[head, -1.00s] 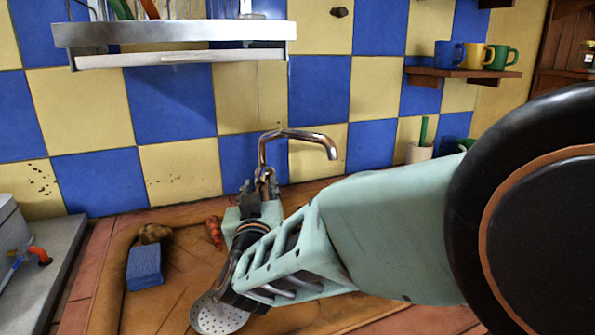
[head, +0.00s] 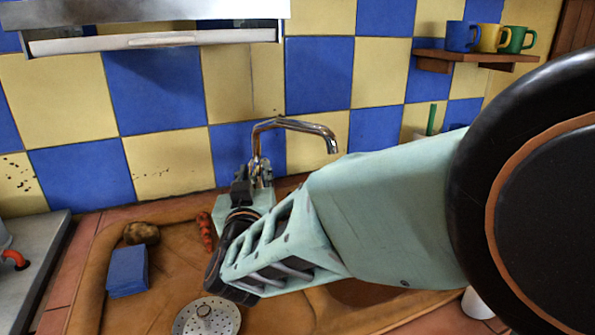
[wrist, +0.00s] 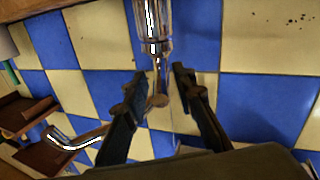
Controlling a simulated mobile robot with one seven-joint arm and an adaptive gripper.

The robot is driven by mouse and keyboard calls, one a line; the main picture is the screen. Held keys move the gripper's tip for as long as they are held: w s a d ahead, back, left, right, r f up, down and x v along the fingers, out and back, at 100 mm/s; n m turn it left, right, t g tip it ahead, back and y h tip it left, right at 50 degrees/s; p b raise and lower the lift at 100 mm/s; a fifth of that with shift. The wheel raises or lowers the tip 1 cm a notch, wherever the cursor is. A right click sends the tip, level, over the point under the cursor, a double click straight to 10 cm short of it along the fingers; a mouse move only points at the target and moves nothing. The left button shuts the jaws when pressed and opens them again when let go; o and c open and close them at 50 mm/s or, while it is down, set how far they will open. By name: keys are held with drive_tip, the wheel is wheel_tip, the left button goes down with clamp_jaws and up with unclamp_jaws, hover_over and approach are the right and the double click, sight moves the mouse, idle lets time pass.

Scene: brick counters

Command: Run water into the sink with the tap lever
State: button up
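The chrome tap (head: 295,125) stands at the back of the sink, its spout bent to the right. In the wrist view its body (wrist: 152,25) comes from the top, and the spout (wrist: 75,140) shows at lower left. The thin tap lever (wrist: 158,85) with a rusty round end points between my fingers. My gripper (wrist: 160,85) is open around the lever, with a visible gap on both sides. In the head view my gripper (head: 242,182) is just in front of the tap base, and my arm hides most of the lever. The brown sink (head: 180,262) lies below.
A blue sponge (head: 127,271), a brown lump (head: 141,233) and a round metal strainer (head: 207,318) are in the sink area. A wooden shelf (head: 475,57) holds mugs upper right. A white cup (head: 477,304) stands at lower right.

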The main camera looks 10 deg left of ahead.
sight(255, 165)
clamp_jaws()
drive_tip(key=shift+r, duration=0.1)
drive_tip(key=r+p, duration=0.1)
drive_tip(key=p, duration=0.3)
drive_tip(key=shift+w+r+g, duration=0.15)
drive_tip(key=shift+r+g, duration=0.1)
drive_tip(key=shift+g, duration=0.15)
drive_tip(key=r+g+p, duration=0.1)
drive_tip(key=p, duration=0.3)
drive_tip(key=shift+w+r+p, duration=0.1)
drive_tip(key=shift+w+p, duration=0.1)
drive_tip(key=shift+p, duration=0.1)
drive_tip(key=r+g+p, duration=0.1)
drive_tip(key=p, duration=0.3)
drive_tip(key=w+g+h+p, duration=0.1)
drive_tip(key=p, duration=0.4)
drive_tip(key=shift+a+r, duration=0.15)
drive_tip(key=shift+r, duration=0.25)
drive_tip(key=p, duration=0.2)
drive_tip(key=g+p, duration=0.1)
drive_tip(key=p, duration=0.1)
drive_tip(key=shift+w+r+p, duration=0.2)
drive_tip(key=shift+w+p, duration=0.1)
drive_tip(key=shift+w, duration=0.05)
drive_tip(key=shift+w+a+g+p, duration=0.15)
drive_tip(key=shift+g+p, duration=0.25)
drive_tip(key=shift+p, duration=0.5)
